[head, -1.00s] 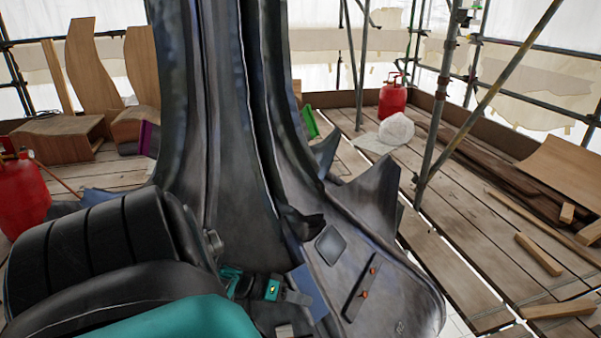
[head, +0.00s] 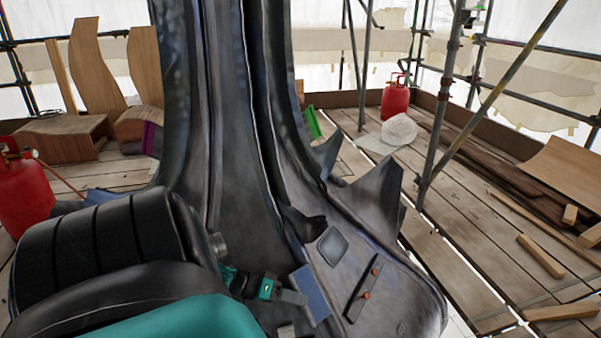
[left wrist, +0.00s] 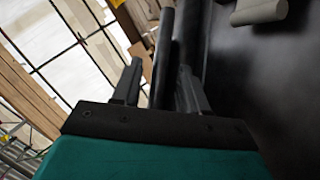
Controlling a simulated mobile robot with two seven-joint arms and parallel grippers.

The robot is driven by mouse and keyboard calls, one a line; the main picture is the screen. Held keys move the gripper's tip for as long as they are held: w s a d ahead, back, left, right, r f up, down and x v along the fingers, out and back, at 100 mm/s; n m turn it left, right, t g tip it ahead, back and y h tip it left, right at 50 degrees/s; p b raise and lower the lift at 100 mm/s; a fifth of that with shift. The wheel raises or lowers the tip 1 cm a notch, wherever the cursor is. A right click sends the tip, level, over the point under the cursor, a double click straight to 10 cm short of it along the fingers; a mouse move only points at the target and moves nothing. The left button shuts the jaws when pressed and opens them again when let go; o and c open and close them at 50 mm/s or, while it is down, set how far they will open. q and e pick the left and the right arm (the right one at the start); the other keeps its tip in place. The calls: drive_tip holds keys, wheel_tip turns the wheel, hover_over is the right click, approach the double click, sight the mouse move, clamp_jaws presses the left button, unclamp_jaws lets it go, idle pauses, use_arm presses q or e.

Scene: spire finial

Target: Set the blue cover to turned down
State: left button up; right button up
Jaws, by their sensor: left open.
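The blue cover (head: 312,293) shows in the head view as a small slanted blue plate low on the dark spire metal (head: 235,200). My left gripper (head: 298,297) is at its left edge; I cannot tell whether they touch. In the left wrist view my left gripper (left wrist: 160,85) is open, with its two grey fingers apart. A dark narrow upright shape (left wrist: 163,55) shows between and beyond the fingers; I cannot tell whether it is the cover's edge. My right gripper is not in view.
A dark plate with orange knobs (head: 364,290) and a small square pad (head: 333,246) sit right of the cover. Pointed metal fins (head: 372,195) rise behind. Red gas bottles (head: 395,100), scaffold poles (head: 445,90) and loose wood blocks (head: 540,255) stand or lie on the plank floor.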

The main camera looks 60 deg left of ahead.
use_arm(q)
drive_tip(key=v, duration=1)
drive_tip(key=shift+s+r+p, duration=0.25)
drive_tip(key=shift+s+p, duration=0.05)
drive_tip(key=shift+p, duration=0.15)
drive_tip(key=shift+a, duration=0.1)
